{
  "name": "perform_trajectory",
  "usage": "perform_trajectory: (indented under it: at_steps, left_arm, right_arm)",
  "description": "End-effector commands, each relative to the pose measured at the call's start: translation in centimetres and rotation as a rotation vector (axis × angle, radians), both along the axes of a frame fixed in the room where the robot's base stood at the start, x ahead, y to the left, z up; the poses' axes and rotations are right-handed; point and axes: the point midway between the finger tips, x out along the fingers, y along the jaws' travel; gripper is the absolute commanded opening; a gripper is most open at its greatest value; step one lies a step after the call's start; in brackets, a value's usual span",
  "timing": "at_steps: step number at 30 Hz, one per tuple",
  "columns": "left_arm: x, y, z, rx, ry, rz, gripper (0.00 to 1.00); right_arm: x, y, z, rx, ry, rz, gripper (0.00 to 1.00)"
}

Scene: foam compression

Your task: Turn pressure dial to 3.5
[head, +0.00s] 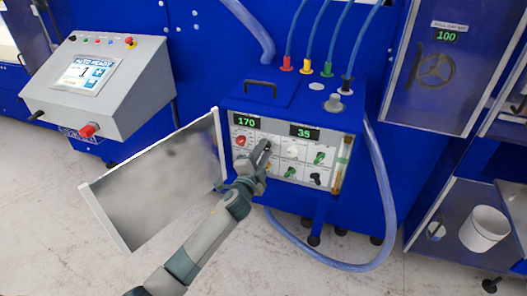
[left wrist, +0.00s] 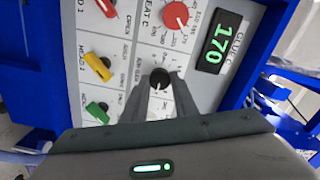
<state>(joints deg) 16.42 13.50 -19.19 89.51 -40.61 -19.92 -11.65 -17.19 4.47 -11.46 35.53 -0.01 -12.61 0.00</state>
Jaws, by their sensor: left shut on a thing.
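The control panel (head: 280,168) is on the front of a blue machine. A green display (head: 245,122) reads 170, and a second one (head: 304,132) reads about 35; I cannot make out a decimal point. My left gripper (head: 262,152) reaches the panel just right of the red knob (head: 240,141). In the left wrist view, its fingers (left wrist: 156,92) are closed around a black dial (left wrist: 159,77) with numbered markings. The dial's label is too small to read surely. The red knob (left wrist: 175,15) and the 170 display (left wrist: 217,43) are above it. My right gripper is not in view.
An open metal panel door (head: 155,180) stands left of the controls, close to my left arm. Yellow (left wrist: 98,67) and green (left wrist: 97,112) levers sit near the gripped dial. A clear hose (head: 385,200) loops at the right. A grey console (head: 100,85) stands at the left.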

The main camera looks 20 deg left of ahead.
Motion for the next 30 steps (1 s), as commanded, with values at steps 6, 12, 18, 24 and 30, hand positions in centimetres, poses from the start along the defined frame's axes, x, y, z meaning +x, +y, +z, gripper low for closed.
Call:
perform_trajectory:
  at_steps: [6,12,18,24,30]
  left_arm:
    - [0.0,-0.1,0.0,-0.001,0.000,-0.001,0.45]
    - [0.0,0.0,0.0,-0.002,0.000,-0.001,0.45]
    - [-0.2,0.0,0.0,-0.002,0.000,0.000,0.45]
    - [-1.4,0.1,-0.1,-0.001,0.000,-0.001,0.45]
    - [-4.2,0.1,-0.3,-0.002,0.001,-0.001,0.45]
  right_arm:
    - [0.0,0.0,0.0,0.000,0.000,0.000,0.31]
    - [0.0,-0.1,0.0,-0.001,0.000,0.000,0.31]
    - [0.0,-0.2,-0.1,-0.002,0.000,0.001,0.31]
    - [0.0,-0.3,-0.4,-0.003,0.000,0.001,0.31]
    - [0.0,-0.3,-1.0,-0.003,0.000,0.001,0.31]
